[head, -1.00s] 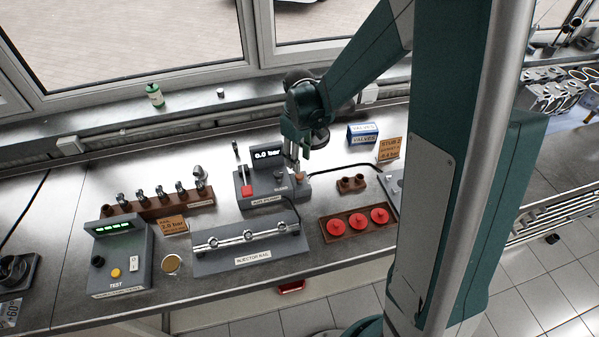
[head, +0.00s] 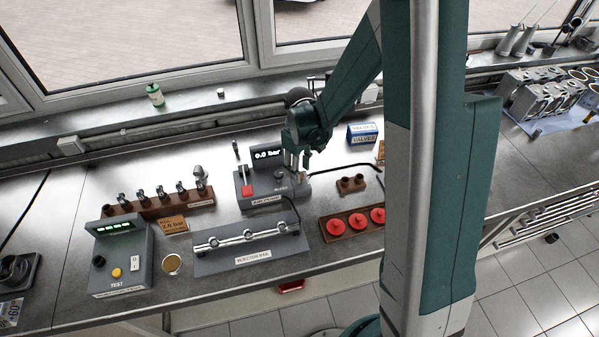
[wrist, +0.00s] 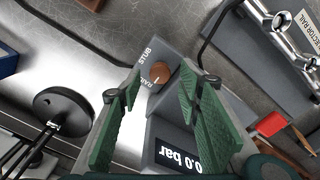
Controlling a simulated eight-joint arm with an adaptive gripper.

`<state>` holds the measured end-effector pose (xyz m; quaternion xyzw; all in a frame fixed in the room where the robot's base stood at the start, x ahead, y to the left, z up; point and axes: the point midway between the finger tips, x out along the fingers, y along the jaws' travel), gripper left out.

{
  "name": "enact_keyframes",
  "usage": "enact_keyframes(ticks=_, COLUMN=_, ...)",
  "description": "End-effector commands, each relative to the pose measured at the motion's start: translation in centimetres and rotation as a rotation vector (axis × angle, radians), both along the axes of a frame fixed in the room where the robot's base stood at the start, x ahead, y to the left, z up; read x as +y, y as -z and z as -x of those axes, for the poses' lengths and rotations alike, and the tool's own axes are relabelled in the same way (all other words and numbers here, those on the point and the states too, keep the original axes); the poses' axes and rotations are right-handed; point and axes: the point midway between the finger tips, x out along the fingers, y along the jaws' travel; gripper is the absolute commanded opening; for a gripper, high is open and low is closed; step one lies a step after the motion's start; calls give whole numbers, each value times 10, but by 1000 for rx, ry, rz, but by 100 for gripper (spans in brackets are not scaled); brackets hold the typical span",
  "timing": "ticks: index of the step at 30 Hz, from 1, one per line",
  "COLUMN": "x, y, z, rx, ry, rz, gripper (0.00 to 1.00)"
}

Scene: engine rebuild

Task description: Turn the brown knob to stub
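The brown knob (wrist: 160,73) sits on the grey pump unit, between the labels "STUB" (wrist: 145,56) and "RAIL" (wrist: 147,83) in the wrist view. I cannot clearly read which way it points. My gripper (wrist: 159,78) is open, with its green finger pads on either side of the knob in that view and a gap on each side. I cannot tell whether the tips reach down to the knob's height. In the head view my gripper (head: 298,166) is over the right side of the pump unit (head: 262,197), and the knob is hidden there. The display (head: 267,155) reads 0.0 bar.
A red-ended lever (head: 247,190) is on the pump's left. The injector rail (head: 250,238) lies in front. A tray of red caps (head: 330,236), a small brown block (head: 350,184) and a blue valves box (head: 362,133) are to the right. A black hose runs near the pump.

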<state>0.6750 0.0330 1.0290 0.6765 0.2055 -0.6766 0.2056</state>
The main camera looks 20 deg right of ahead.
Motion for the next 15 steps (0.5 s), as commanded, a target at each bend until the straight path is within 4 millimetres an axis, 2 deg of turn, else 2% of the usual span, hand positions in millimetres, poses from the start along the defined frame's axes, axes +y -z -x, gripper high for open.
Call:
enact_keyframes(ticks=6, x=0, y=15, z=0, rx=0, ry=0, rz=0, gripper=35)
enact_keyframes(ticks=15, x=0, y=22, z=0, rx=0, ry=0, rz=0, gripper=35)
